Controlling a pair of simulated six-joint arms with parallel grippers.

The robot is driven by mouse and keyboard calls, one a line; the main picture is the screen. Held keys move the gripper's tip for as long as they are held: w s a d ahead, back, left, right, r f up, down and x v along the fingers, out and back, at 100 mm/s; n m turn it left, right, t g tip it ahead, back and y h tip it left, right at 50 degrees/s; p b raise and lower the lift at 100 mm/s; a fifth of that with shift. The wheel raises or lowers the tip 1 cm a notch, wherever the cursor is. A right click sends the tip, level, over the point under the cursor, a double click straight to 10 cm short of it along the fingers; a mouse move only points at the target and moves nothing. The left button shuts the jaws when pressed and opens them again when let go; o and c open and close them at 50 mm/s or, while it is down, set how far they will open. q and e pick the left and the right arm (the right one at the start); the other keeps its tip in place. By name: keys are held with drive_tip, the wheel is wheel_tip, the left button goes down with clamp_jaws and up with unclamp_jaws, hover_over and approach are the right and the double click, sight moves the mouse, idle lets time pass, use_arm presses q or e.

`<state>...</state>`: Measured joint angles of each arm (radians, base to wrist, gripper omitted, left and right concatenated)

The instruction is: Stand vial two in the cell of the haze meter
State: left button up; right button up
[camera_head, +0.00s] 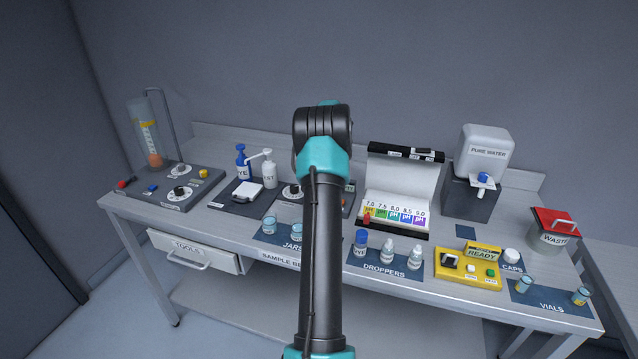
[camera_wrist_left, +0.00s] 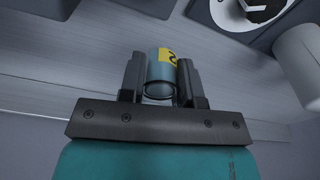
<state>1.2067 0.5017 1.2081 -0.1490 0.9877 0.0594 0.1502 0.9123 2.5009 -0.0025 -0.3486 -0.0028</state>
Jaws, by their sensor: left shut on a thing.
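My left gripper (camera_wrist_left: 161,85) is shut on a vial (camera_wrist_left: 160,68) in the left wrist view. The vial is bluish glass with a yellow label showing a 2, between the two dark fingers. In the head view an arm of mine rises from the bottom middle, and its gripper is hidden behind it. A yellow instrument (camera_head: 470,266) with a lit READY display, a black square part and buttons stands at the right; it appears to be the haze meter. My right gripper is not in view.
A DROPPERS mat (camera_head: 385,275) with several bottles lies left of the yellow instrument. A white cap (camera_head: 511,256) and a WASTE bin (camera_head: 551,229) stand to its right. The pH case (camera_head: 400,190) and water tank (camera_head: 483,150) stand behind.

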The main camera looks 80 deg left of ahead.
use_arm(q)
drive_tip(key=shift+f, duration=0.2)
drive_tip(key=shift+f, duration=2.45)
drive_tip(key=shift+f, duration=0.1)
drive_tip(key=o, duration=0.9)
drive_tip(key=r, duration=0.4)
drive_tip(key=d+r, duration=0.1)
drive_tip(key=r, duration=0.7)
drive_tip(key=shift+s+d+r, duration=0.1)
drive_tip(key=shift+s+d, duration=0.1)
drive_tip(key=shift+s, duration=0.05)
drive_tip(key=shift+o, duration=0.5)
